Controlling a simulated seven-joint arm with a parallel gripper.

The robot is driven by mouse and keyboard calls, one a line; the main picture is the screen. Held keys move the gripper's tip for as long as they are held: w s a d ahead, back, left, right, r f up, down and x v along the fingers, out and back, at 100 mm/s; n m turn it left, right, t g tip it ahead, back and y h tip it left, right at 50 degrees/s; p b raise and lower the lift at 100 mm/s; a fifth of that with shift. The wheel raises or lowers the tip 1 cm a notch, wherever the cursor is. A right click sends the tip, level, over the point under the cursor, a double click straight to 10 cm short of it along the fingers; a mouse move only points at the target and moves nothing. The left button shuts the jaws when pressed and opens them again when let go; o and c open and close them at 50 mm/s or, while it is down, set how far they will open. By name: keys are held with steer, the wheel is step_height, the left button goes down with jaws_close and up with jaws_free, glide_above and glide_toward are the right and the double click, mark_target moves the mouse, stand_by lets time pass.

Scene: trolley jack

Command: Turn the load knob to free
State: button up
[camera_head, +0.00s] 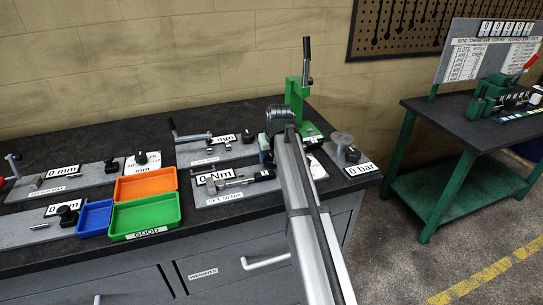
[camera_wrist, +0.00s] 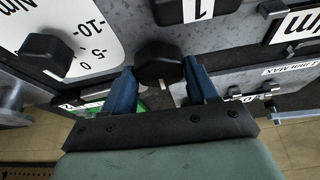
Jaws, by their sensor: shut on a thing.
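My gripper (camera_wrist: 160,82) has its two blue fingers on either side of a dark faceted knob (camera_wrist: 158,60) in the wrist view. It is shut on this knob. A black plate with a "1" label (camera_wrist: 198,8) sits just beyond the knob. No "free" or "load" marking on the held knob can be read. In the head view my gripper (camera_head: 265,150) is at the right part of the bench, in front of the green press (camera_head: 297,92), and my arm hides the knob.
A second black knob (camera_wrist: 47,50) sits on a white Nm dial to the left in the wrist view. The "0 Nm" fixture (camera_head: 235,184) and the "0 bar" fixture (camera_head: 345,152) flank my arm. Orange (camera_head: 146,184), green (camera_head: 146,214) and blue (camera_head: 95,217) trays stand left.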

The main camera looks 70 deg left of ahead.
steer(key=shift+n, duration=0.5)
steer(key=o, duration=1.1)
steer(key=shift+c, duration=0.2)
steer(key=v, duration=1.3)
steer(key=shift+w+r, duration=0.25)
steer(key=shift+r, duration=0.15)
steer(key=shift+d, duration=0.15)
